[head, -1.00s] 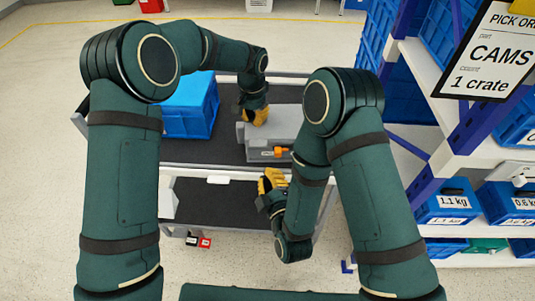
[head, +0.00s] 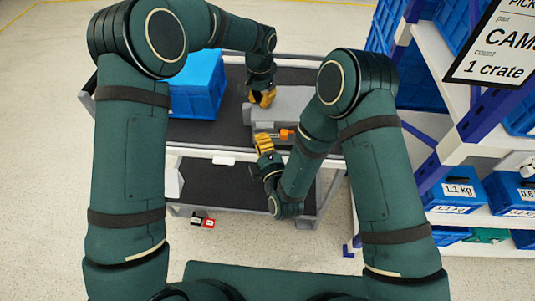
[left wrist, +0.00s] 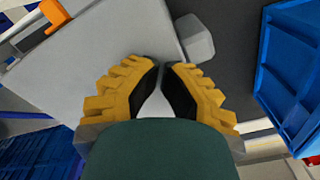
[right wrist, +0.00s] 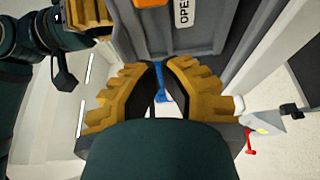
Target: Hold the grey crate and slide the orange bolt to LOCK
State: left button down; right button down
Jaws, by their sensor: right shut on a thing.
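The grey crate (head: 297,97) stands on the dark top of a cart. The orange bolt (head: 288,134) is on its front face and shows at the top edge of the right wrist view (right wrist: 150,3), near an OPEN label. My left gripper (head: 264,103) is at the crate's top left; its fingertips (left wrist: 163,66) are together over the crate's edge. My right gripper (head: 262,135) is at the crate's front, just left of the bolt's orange end. Its fingertips (right wrist: 162,65) are closed; a narrow blue strip shows between them. What they grip is unclear.
A blue bin (head: 197,85) stands on the cart left of the crate. A shelf rack with blue bins (head: 450,195) is on the right. The cart's lower shelf (head: 235,185) is bare in the middle.

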pick_arm(q)
jog(key=shift+s+f, duration=0.1)
jog(key=shift+f, duration=0.1)
pick_arm(e)
jog(key=shift+x, duration=1)
jog(key=d, duration=0.3)
jog(key=shift+w, duration=0.3)
pick_arm(q)
jog(key=shift+a, duration=0.1)
pick_arm(e)
jog(key=shift+d, duration=0.5)
jog(key=shift+w+d, duration=0.1)
jog(key=shift+d, duration=1.7)
send_near(287, 137)
jog(key=shift+x, duration=1.25)
